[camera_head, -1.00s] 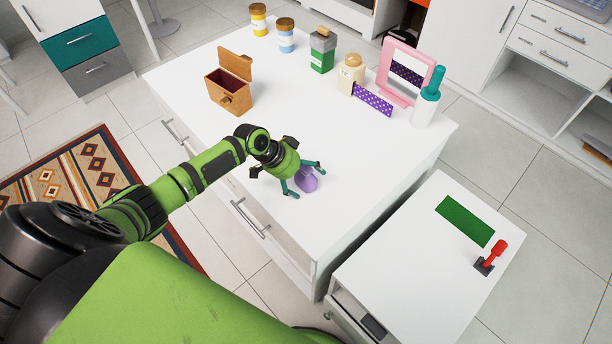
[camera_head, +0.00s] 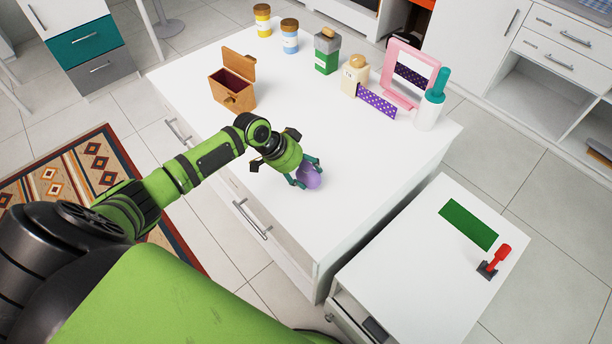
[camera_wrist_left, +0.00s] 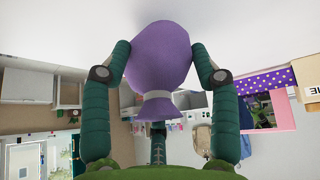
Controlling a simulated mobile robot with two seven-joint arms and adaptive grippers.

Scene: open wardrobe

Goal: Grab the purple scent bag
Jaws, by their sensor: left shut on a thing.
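The purple scent bag (camera_head: 309,177) is at the front part of the white table (camera_head: 215,140) in the head view. My left gripper (camera_head: 305,172) is shut on it, with teal fingers on both sides. In the left wrist view the bag (camera_wrist_left: 160,58) is round with a pale tie around its neck, between the two fingers of my left gripper (camera_wrist_left: 160,62). I cannot tell whether the bag touches the table. My right gripper is not in view.
An open wooden box (camera_head: 233,90) stands at the table's left. Several jars, a green container (camera_head: 326,55), a pink-framed mirror (camera_head: 405,72) and a teal-topped bottle (camera_head: 430,105) line the back. A lower white cabinet (camera_head: 420,260) with a red lever (camera_head: 499,257) stands at right.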

